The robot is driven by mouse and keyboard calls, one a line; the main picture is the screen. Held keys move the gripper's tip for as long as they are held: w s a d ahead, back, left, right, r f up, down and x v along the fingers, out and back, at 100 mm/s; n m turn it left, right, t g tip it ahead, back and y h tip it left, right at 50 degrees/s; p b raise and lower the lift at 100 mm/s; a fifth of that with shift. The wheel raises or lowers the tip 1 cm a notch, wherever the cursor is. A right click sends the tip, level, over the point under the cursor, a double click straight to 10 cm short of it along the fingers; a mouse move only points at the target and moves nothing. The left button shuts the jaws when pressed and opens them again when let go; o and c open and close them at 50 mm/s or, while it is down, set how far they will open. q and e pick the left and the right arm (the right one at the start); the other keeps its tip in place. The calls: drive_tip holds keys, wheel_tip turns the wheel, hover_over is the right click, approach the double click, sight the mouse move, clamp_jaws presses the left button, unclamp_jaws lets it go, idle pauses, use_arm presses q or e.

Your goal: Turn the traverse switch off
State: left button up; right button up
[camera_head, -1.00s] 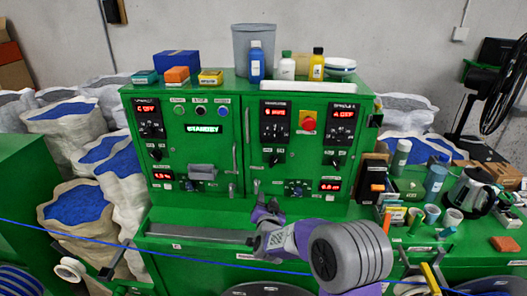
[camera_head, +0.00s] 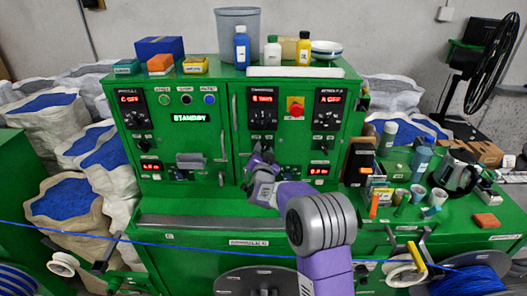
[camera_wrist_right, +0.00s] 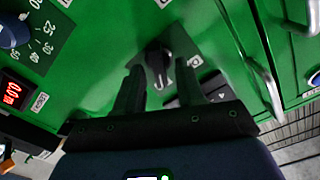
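The green control cabinet (camera_head: 200,145) stands ahead of me. My right gripper (camera_head: 262,158) is at the lower left of its right-hand door in the head view. In the right wrist view, a black rotary switch (camera_wrist_right: 159,66) sits on the green panel just beyond and between the two dark fingers of the right gripper (camera_wrist_right: 160,82). The fingers are apart, and I cannot tell whether they touch the switch. Its label is not readable, so I cannot confirm it is the traverse switch. The head view hides it behind the gripper. My left gripper is not in view.
A metal door handle (camera_wrist_right: 262,82) is close to the right finger in the wrist view. A red 0.0 display (camera_wrist_right: 12,92) and a numbered dial (camera_wrist_right: 15,30) lie to the left. A red emergency button (camera_head: 295,108) is higher on the cabinet. Bottles and cups crowd the right bench.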

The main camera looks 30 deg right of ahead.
clamp_jaws()
drive_tip(key=shift+n, duration=0.4)
drive_tip(key=shift+w+a+n+p, duration=0.15)
drive_tip(key=shift+n+p, duration=0.6)
drive_tip(key=shift+n, duration=2)
drive_tip(key=shift+w+a+n+p, duration=0.1)
drive_tip(key=shift+n+p, duration=0.6)
drive_tip(key=shift+n, duration=2.05)
